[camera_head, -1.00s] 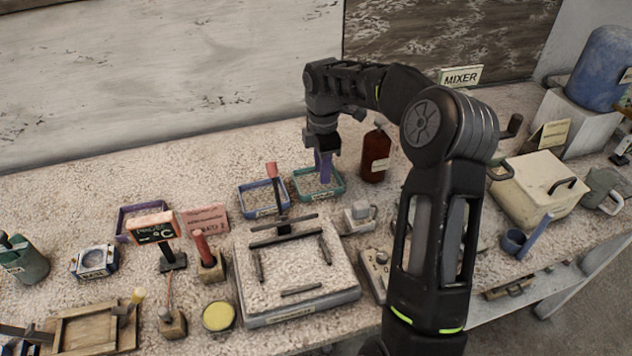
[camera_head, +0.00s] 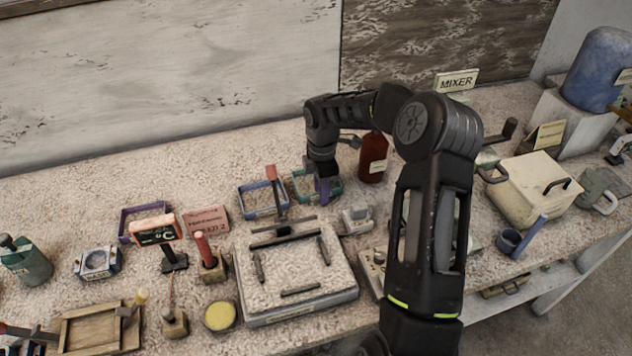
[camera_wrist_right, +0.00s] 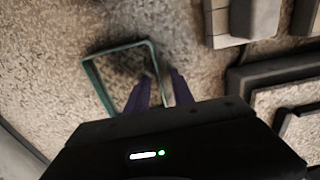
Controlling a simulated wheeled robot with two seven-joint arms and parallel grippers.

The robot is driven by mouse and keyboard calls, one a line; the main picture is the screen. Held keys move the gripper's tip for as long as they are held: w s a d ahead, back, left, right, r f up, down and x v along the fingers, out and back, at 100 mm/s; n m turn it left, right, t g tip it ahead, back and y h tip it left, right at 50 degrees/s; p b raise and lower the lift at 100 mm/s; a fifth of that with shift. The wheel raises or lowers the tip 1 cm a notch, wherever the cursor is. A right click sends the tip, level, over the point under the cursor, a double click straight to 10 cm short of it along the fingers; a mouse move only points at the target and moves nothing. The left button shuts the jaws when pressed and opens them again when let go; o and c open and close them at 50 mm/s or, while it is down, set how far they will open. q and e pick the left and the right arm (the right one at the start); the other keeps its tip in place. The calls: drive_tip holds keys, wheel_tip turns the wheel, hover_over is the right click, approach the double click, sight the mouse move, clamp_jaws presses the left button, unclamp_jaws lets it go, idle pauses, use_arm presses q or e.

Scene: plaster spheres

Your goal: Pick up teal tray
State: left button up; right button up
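The teal tray (camera_head: 298,190) sits on the table at the back, right of the blue tray, partly covered by my right gripper. My right gripper (camera_head: 323,197) points down over the tray's right side. In the right wrist view the tray's rim (camera_wrist_right: 93,83) shows as a thin teal frame. The two purple fingers (camera_wrist_right: 160,88) stand apart there, with the tray's near-right wall appearing between them. I cannot tell whether they touch it. My left gripper is not in view.
A blue tray (camera_head: 262,201) stands close on the left and a dark red bottle (camera_head: 373,158) close on the right. A flat plaster board (camera_head: 290,272) with bars lies in front. A purple tray (camera_head: 142,217) is farther left.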

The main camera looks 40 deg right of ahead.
drive_tip(key=shift+c, duration=0.2)
idle(0.4)
clamp_jaws()
idle(1.2)
